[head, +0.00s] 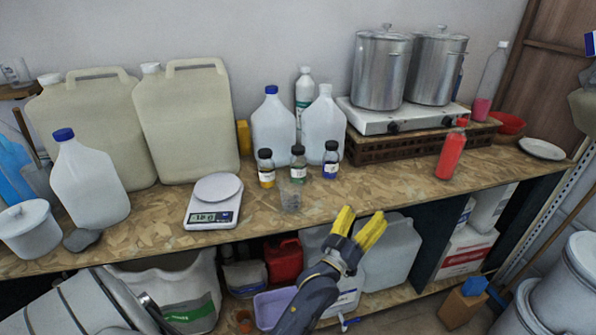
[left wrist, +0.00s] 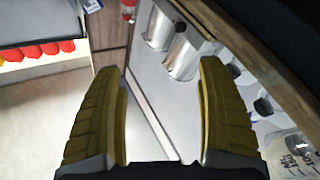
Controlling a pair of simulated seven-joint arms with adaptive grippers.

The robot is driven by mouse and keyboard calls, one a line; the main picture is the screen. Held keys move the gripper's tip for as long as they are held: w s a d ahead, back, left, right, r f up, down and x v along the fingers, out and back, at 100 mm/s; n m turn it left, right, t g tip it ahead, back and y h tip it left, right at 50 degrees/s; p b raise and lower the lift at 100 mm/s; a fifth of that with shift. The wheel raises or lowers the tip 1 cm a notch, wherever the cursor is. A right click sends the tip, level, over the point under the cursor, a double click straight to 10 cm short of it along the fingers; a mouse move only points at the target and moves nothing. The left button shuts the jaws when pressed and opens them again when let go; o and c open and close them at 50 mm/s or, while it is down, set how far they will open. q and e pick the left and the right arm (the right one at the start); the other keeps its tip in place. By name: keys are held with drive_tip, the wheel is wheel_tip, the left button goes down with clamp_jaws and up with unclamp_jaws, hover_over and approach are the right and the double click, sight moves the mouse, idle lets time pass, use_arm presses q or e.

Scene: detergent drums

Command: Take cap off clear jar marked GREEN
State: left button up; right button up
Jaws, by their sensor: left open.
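Three small clear jars with dark caps stand in a row on the wooden worktop in the head view. The middle one (head: 298,173) has a green label and its black cap (head: 298,150) is on. To its left is a jar with yellow contents (head: 266,179), to its right one with blue (head: 330,171). My left gripper (head: 362,213), with yellow fingers, is open and empty at the worktop's front edge, in front and to the right of the jars, apart from them. Its open fingers also show in the left wrist view (left wrist: 160,68). My right gripper is out of view.
A small clear beaker (head: 290,197) stands just in front of the green jar. A scale (head: 214,203) is to the left. Jugs (head: 324,125) stand close behind the jars. A red bottle (head: 451,154) is to the right. The worktop right of the jars is mostly clear.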

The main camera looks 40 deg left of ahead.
sight(304, 163)
use_arm(q)
drive_tip(key=w+a+r+n+g+y, duration=0.1)
drive_tip(key=a+r+n+g+y, duration=0.25)
drive_tip(key=r+n+y, duration=0.4)
drive_tip(key=w+a+r+n+g+y, duration=0.15)
drive_tip(key=a+r+n+y, duration=0.3)
drive_tip(key=n+y, duration=0.6)
drive_tip(key=w+a+r+n+g+y, duration=0.1)
drive_tip(key=a+r+n+g+y, duration=0.3)
drive_tip(key=n, duration=0.9)
drive_tip(key=w+f+n+g+h, duration=0.4)
drive_tip(key=f+n+g+h, duration=0.35)
drive_tip(key=n+g, duration=0.75)
drive_tip(key=a+f+n+t, duration=0.1)
drive_tip(key=a+f, duration=0.1)
drive_tip(key=a, duration=0.3)
drive_tip(key=a+f+n, duration=0.1)
drive_tip(key=a+f, duration=0.1)
drive_tip(key=a, duration=0.3)
drive_tip(key=a+f+n+t, duration=0.1)
drive_tip(key=a+f, duration=0.1)
drive_tip(key=a, duration=0.4)
drive_tip(key=shift+w+f+n+t, duration=0.2)
drive_tip(key=shift+w+n+t, duration=0.05)
drive_tip(key=shift+n+t, duration=0.05)
drive_tip(key=c, duration=1.3)
drive_tip(key=shift+r, duration=0.15)
drive_tip(key=shift+c, duration=0.2)
